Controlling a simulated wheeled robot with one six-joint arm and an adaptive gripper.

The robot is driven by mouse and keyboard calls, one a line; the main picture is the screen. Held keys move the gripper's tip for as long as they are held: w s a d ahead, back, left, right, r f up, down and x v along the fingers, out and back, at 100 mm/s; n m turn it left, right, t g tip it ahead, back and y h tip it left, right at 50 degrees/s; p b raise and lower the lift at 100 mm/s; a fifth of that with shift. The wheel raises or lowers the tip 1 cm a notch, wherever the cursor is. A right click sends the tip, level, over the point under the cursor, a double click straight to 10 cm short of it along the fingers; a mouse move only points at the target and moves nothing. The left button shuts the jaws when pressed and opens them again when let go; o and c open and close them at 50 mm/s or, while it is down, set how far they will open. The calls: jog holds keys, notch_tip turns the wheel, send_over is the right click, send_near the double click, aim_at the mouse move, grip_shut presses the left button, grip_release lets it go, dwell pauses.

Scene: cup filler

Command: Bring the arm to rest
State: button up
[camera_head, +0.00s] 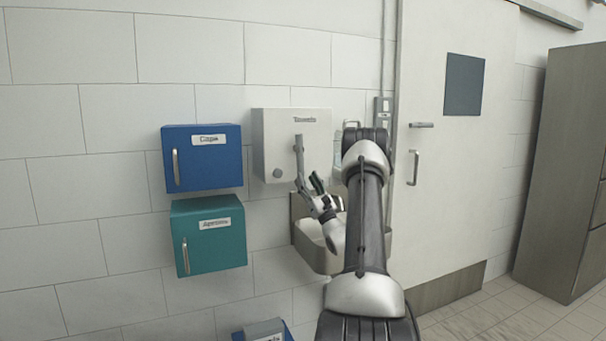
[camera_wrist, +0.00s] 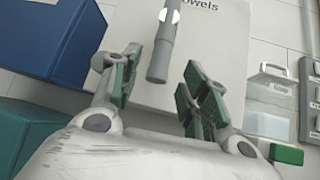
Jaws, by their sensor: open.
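My arm reaches up and forward from the bottom of the head view. My gripper (camera_head: 309,182) is at its end, in front of the white towel dispenser (camera_head: 277,130). In the wrist view, my gripper (camera_wrist: 163,86) is open, with its two green-padded fingers wide apart and nothing held between them. A grey lever (camera_wrist: 160,45) hangs down the dispenser's front, and its lower end shows between the fingertips without visible contact. The lever (camera_head: 299,155) also shows in the head view, just above the gripper.
A blue cabinet (camera_head: 195,175) and a teal cabinet (camera_head: 220,255) hang left of the dispenser. A metal sink (camera_head: 312,252) is below my gripper. A soap dispenser (camera_wrist: 275,100) is at the right in the wrist view. A door (camera_head: 450,180) and tall locker (camera_head: 560,170) stand right.

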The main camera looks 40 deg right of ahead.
jog(key=shift+v, duration=0.8)
